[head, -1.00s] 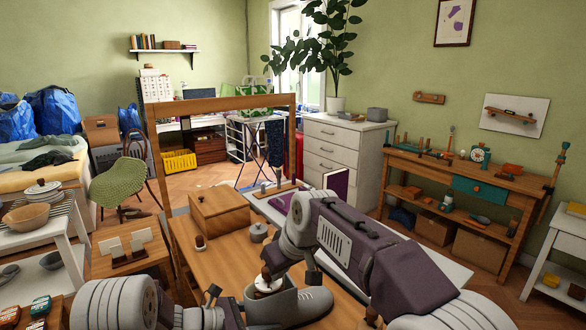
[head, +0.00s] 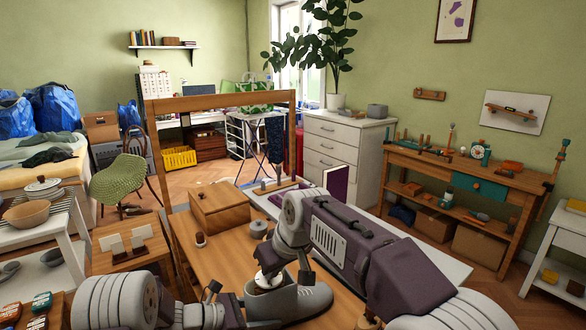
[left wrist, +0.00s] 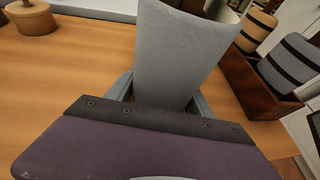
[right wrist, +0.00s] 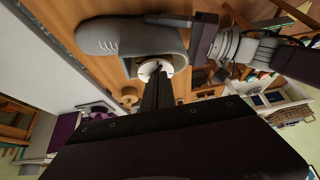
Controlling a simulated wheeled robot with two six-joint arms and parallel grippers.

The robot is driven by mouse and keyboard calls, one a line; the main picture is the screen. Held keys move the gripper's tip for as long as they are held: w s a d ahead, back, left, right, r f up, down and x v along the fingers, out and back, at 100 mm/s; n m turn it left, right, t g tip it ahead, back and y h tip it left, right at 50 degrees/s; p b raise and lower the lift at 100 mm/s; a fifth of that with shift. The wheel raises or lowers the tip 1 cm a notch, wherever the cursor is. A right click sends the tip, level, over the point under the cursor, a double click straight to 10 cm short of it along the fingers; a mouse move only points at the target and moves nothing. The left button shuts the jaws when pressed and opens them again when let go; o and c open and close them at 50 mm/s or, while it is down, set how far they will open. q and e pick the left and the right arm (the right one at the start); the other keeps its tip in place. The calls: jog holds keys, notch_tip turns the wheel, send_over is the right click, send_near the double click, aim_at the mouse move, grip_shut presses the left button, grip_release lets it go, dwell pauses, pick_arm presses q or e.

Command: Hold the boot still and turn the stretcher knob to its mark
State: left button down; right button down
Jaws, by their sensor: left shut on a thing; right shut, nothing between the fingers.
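The grey boot (head: 305,299) lies on the wooden table, its toe to the right in the head view. My left gripper (head: 238,311) is shut on the boot's upright shaft, which fills the left wrist view (left wrist: 190,50). The white round stretcher knob (head: 268,281) sits in the boot's opening and also shows in the right wrist view (right wrist: 148,70). My right gripper (right wrist: 158,78) is shut and empty, its fingertips over the knob's face. I cannot tell whether they touch it. The knob's mark is too small to make out.
In the left wrist view, a brown tray (left wrist: 255,95) holds rolled items.

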jog(key=shift+s, duration=0.1)
notch_tip(320, 180, up, 6)
jog(key=shift+s+d, duration=0.15)
jog(key=shift+s, duration=0.1)
dwell(0.4)
pick_arm(q)
jog(key=shift+c, duration=1.5)
grip_release()
